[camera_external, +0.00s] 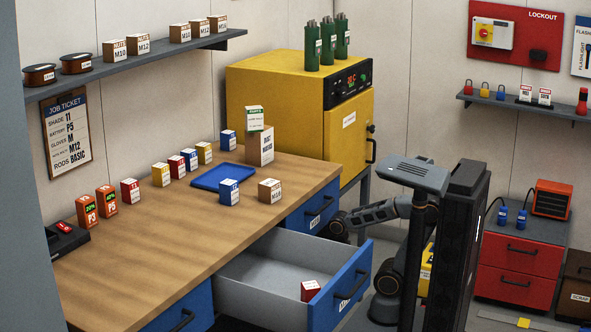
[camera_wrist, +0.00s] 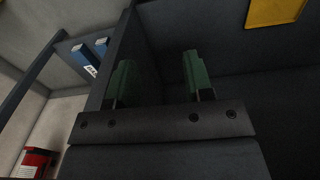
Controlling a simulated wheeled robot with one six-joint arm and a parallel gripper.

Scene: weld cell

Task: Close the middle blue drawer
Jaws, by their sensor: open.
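The middle blue drawer (camera_external: 340,287) of the workbench (camera_external: 215,215) is pulled far out in the external view. Its grey inside shows, with a small red box (camera_external: 311,290) near the front and a dark handle (camera_external: 353,284) on its blue face. My gripper (camera_wrist: 159,75) shows in the wrist view as two green fingers, set wide apart with nothing between them. In the external view my arm (camera_external: 372,214) is folded beside my column, behind and to the right of the open drawer. The fingers cannot be made out clearly there, and no contact with the drawer shows.
Another blue drawer (camera_external: 313,211), to the right, looks shut; one at the front left (camera_external: 178,312) is partly cut off. Small boxes and a blue tray (camera_external: 224,177) stand on the bench. A yellow oven (camera_external: 300,95) and red cabinet (camera_external: 516,270) stand nearby.

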